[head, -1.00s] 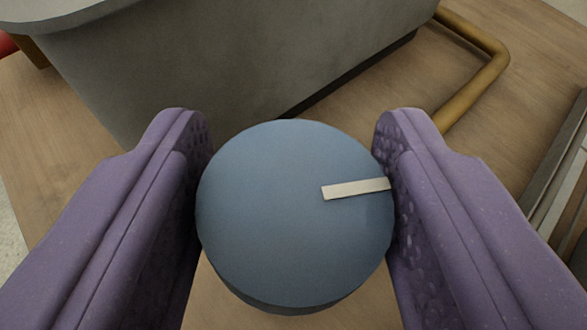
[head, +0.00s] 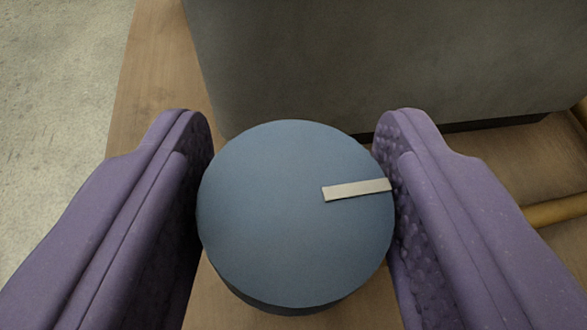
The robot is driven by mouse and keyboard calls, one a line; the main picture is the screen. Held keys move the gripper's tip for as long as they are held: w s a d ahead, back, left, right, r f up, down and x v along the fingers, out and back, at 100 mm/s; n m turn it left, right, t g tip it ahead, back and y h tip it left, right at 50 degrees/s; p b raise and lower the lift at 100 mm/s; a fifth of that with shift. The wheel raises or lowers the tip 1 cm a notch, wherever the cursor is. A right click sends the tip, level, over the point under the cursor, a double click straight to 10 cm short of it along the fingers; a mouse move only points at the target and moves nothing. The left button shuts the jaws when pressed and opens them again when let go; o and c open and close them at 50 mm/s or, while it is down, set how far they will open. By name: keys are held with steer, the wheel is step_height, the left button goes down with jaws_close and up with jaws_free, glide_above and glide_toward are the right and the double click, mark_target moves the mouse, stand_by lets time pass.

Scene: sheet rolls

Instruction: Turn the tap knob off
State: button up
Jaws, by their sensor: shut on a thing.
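The tap knob (head: 275,220) is a round blue-grey disc seen from above in the middle of the head view. A pale bar mark (head: 355,189) on its top runs from right of its centre to its right edge, close to the right finger. My gripper (head: 294,195) has two purple fingers with dimpled inner pads. It is shut on the knob, one finger on each side. What lies under the knob is hidden.
A large grey block-like body (head: 380,65) stands just beyond the knob. A wooden surface (head: 155,75) lies beneath, with its edge at the left and grey floor (head: 55,90) past it. A brass-coloured pipe (head: 556,211) lies at the right.

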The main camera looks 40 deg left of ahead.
steer(key=shift+f, duration=0.1)
steer(key=o, duration=1)
steer(key=shift+c, duration=0.2)
steer(key=p+v, duration=0.2)
steer(key=v, duration=0.5)
steer(key=shift+s+d+r, duration=0.2)
steer(key=shift+s+r, duration=0.05)
steer(key=shift+w, duration=0.1)
